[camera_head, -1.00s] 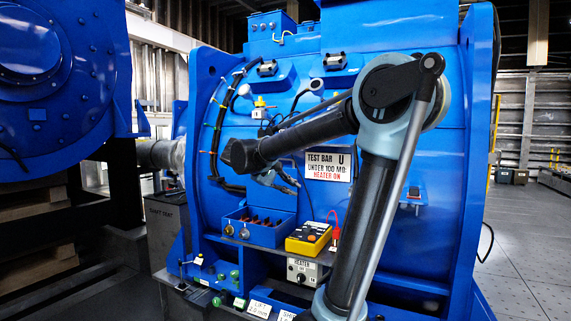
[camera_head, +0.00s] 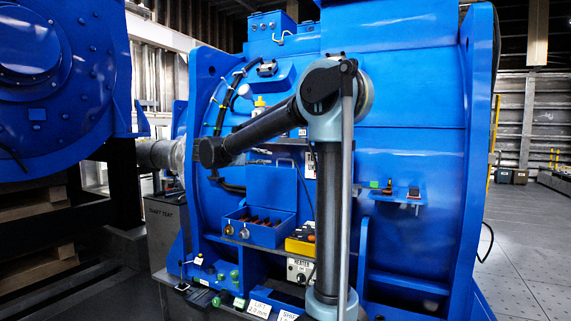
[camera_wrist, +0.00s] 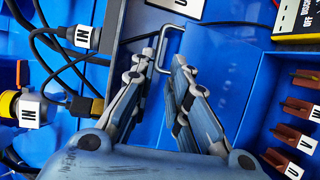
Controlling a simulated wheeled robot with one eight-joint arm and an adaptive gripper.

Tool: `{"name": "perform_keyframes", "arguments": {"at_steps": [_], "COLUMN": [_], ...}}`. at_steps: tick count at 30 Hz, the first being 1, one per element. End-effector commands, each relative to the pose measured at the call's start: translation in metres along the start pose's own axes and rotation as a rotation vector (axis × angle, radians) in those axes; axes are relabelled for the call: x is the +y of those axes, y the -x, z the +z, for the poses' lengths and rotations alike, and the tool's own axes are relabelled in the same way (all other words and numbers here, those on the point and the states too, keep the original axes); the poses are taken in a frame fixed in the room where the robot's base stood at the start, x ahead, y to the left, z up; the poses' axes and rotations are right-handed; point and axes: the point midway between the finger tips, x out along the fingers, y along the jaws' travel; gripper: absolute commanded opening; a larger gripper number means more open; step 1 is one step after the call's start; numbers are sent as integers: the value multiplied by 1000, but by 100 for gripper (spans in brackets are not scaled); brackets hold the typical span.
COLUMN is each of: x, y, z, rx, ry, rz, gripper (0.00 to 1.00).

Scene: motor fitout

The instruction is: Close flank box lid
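The flank box appears to be the blue open-topped box (camera_head: 262,235) on the ledge, with several brown pieces in it. Its blue lid (camera_head: 272,190) stands upright at the back of the box, open. In the wrist view the box's brown pieces (camera_wrist: 300,108) lie at the right and the blue lid panel (camera_wrist: 222,85) is between them and my fingers. A thin metal wire handle (camera_wrist: 182,28) is at the fingertips. My gripper (camera_wrist: 171,56) is open, its tips close around the handle; contact cannot be told.
A yellow meter (camera_head: 300,246) and a heater box (camera_head: 299,271) stand right of the box, partly behind my arm. Black cables with plugs (camera_wrist: 82,37) hang left of my fingers. A small shelf (camera_head: 398,194) is at the right.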

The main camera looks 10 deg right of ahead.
Motion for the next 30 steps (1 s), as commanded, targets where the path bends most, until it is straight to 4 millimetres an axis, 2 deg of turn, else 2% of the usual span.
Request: {"name": "perform_keyframes", "arguments": {"at_steps": [3,18,24,30], "x": [0,0,0,0], "y": [-22,-101,-118,-122], "z": [1,0,0,0], "rx": [-3,-2,0,1], "ry": [-1,0,0,0], "rz": [-1,-1,-1,-1], "gripper": [16,16,16,16]}}
